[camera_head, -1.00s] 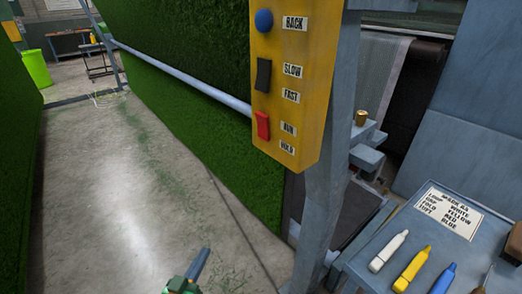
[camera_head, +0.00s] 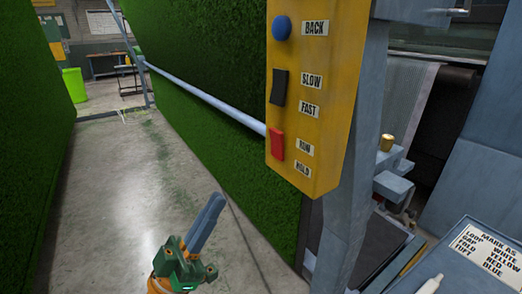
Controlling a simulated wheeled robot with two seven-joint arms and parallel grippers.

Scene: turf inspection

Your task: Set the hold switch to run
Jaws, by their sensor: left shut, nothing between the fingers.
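The yellow control box (camera_head: 318,90) hangs on a grey post at the upper middle. The red hold switch (camera_head: 277,144) is a rocker low on its face, beside the RUN label (camera_head: 304,149) and the HOLD label (camera_head: 303,169). I cannot tell for sure which end of the rocker is pressed in. Above it are a black SLOW/FAST rocker (camera_head: 279,89) and a round blue BACK button (camera_head: 281,28). My left gripper (camera_head: 217,204) is shut and empty, below and left of the box, apart from it. My right gripper is not in view.
A horizontal rail (camera_head: 205,97) runs along the green turf wall (camera_head: 225,140) to the box. The grey post (camera_head: 352,180) stands under and behind the box. A bench with a marking card (camera_head: 490,250) and a white marker is lower right. The concrete floor (camera_head: 110,210) is clear at left.

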